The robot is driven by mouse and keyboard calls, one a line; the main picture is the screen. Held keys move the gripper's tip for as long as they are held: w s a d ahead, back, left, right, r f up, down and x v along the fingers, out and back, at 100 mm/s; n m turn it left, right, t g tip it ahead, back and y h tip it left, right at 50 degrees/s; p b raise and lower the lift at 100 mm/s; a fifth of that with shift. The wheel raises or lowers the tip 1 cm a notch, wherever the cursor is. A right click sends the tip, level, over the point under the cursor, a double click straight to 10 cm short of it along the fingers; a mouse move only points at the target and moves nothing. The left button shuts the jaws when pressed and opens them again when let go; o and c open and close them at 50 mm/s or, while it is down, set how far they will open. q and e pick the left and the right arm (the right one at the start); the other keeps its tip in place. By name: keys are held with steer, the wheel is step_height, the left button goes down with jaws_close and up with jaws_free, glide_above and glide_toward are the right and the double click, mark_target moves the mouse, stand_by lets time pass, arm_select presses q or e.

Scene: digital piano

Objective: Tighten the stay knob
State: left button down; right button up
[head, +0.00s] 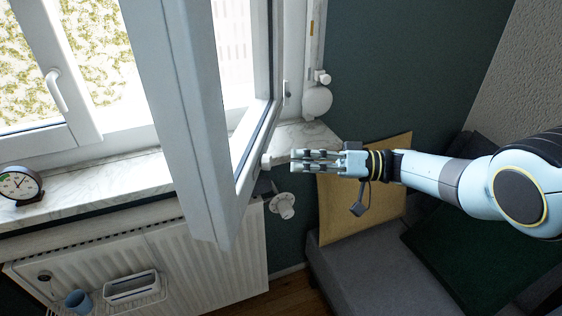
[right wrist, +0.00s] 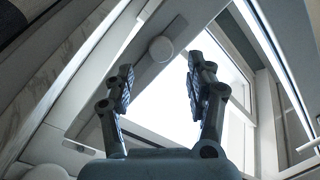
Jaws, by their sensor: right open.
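A small white knob (head: 267,160) sticks out from the lower part of the open window sash (head: 190,110), on the side facing my right gripper. In the right wrist view I take it to be the pale round disc (right wrist: 160,48) on the frame, seen between the two fingers and beyond them. My right gripper (head: 298,160) is level, its fingers pointing left at the knob, with a small gap between. It is open and empty, the fingers apart on either side of the disc in the right wrist view. My left gripper is not in view.
A radiator (head: 215,260) and its white valve (head: 282,205) are below the sash. A grey sofa (head: 375,275) with a tan board (head: 345,205) lies under my right arm. A white round fitting (head: 317,102) is on the wall behind.

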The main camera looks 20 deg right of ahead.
steer(key=v, duration=0.6)
steer(key=shift+d, duration=0.25)
steer(key=shift+s, duration=0.1)
steer(key=s+a+f+m+t+h+b, duration=0.1)
steer(key=s+f+m+h+b, duration=0.3)
steer(key=s+f, duration=0.75)
steer(key=s+f+m+t+h+b, duration=0.25)
steer(key=s+f+b, duration=0.3)
steer(key=f, duration=1.25)
steer(key=s+a+f+m+t+h+b, duration=0.15)
steer(key=s+f+h+b, duration=0.55)
steer(key=f, duration=0.7)
steer(key=s+d+f+n+g+h, duration=0.1)
steer(key=s+f+g, duration=0.2)
steer(key=s+f, duration=0.2)
steer(key=s+d+f+n+g+h+b, duration=0.1)
steer(key=s+f+g, duration=0.3)
steer(key=s, duration=0.7)
steer(key=s+d+f+n+g+h+b, duration=0.1)
steer(key=s+d+f+n+g+h, duration=0.1)
steer(key=s+f, duration=0.4)
steer(key=s+d+g, duration=0.1)
steer(key=s+g, duration=0.1)
steer(key=s, duration=0.1)
steer(key=shift+d, duration=0.25)
